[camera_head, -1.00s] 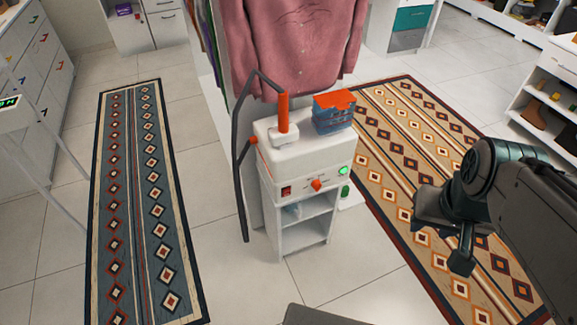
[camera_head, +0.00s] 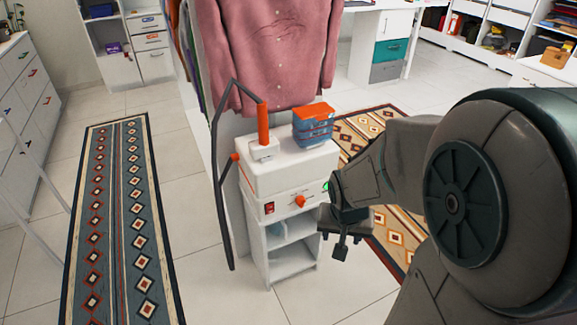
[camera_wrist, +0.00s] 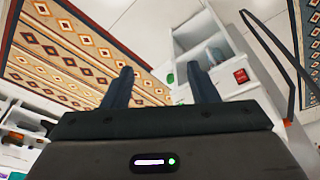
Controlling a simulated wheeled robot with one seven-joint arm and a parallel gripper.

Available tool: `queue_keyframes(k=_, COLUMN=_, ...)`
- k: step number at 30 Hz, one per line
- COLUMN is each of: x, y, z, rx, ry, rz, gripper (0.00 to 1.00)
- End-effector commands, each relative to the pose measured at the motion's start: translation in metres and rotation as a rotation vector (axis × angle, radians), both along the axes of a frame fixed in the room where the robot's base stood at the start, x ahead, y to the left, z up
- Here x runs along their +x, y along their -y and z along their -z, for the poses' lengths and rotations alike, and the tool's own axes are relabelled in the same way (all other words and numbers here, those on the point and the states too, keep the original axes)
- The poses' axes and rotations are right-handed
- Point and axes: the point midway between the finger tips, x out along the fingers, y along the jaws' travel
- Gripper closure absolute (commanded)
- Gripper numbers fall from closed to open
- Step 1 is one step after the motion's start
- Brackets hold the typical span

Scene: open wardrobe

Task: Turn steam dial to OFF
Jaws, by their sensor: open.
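The orange steam dial (camera_head: 300,201) is on the front panel of the white steamer unit (camera_head: 290,175), between a red switch (camera_head: 268,208) and a green light (camera_head: 326,186). The dial's setting is too small to read. My gripper (camera_head: 335,236) is just right of and below the panel in the head view, apart from the dial. In the wrist view my gripper (camera_wrist: 161,76) has its two fingers spread with nothing between them. There the red switch (camera_wrist: 240,76) shows right of the fingers and the green light (camera_wrist: 170,78) between them. The dial is not visible there, apparently behind the right finger.
An orange upright post (camera_head: 263,123) and a blue container with an orange lid (camera_head: 313,124) stand on the unit. A dark bent pole (camera_head: 222,175) runs along its left side. A pink shirt (camera_head: 270,55) hangs behind. The floor before the unit is clear.

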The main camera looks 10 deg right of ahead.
Motion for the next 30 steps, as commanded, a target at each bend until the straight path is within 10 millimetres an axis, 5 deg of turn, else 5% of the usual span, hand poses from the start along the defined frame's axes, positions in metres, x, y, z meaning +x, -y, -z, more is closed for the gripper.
queue_keyframes(k=1, x=0.005, y=0.003, z=0.039, rx=0.028, ry=-0.008, rz=0.037, gripper=0.47)
queue_keyframes(k=6, x=0.024, y=0.000, z=0.119, rx=0.151, ry=0.017, rz=0.154, gripper=0.47)
queue_keyframes(k=15, x=0.054, y=-0.028, z=0.231, rx=0.513, ry=0.100, rz=0.410, gripper=0.47)
queue_keyframes(k=22, x=0.087, y=-0.051, z=0.271, rx=0.898, ry=0.205, rz=0.658, gripper=0.47)
queue_keyframes(k=30, x=0.134, y=-0.037, z=0.259, rx=1.428, ry=0.379, rz=0.968, gripper=0.47)
